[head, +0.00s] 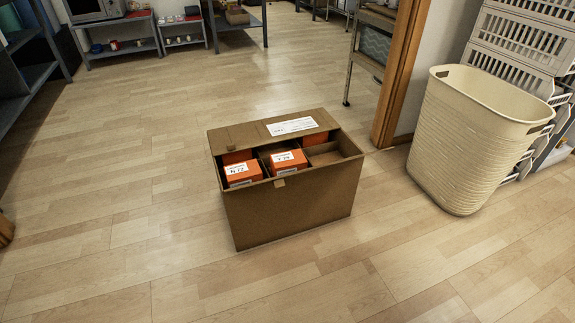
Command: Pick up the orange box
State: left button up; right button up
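Two orange boxes stand in a brown open-topped box (290,207) on the wooden floor. The left orange box (242,174) has a white label and sits in the front left compartment. The other orange box (288,161) has a similar label and sits in the middle. More orange shows behind them, partly hidden under the brown top panel, which bears a white label (291,126). The compartment on the right (333,156) looks empty of orange at its front. Neither of my grippers is in view.
A tall cream basket (468,140) stands at right beside stacked white crates (515,42). A wooden door post (400,75) rises behind the brown box. Shelves (125,45) line the back and left. The floor around the brown box is clear.

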aim_at(291, 161)
jog(key=i+j+z, duration=0.1)
jog(key=j, duration=0.2)
jog(key=i+j+z, duration=0.2)
jog(key=i+j, duration=0.15)
jog(key=j, duration=0.3)
jog(key=u, duration=3.2)
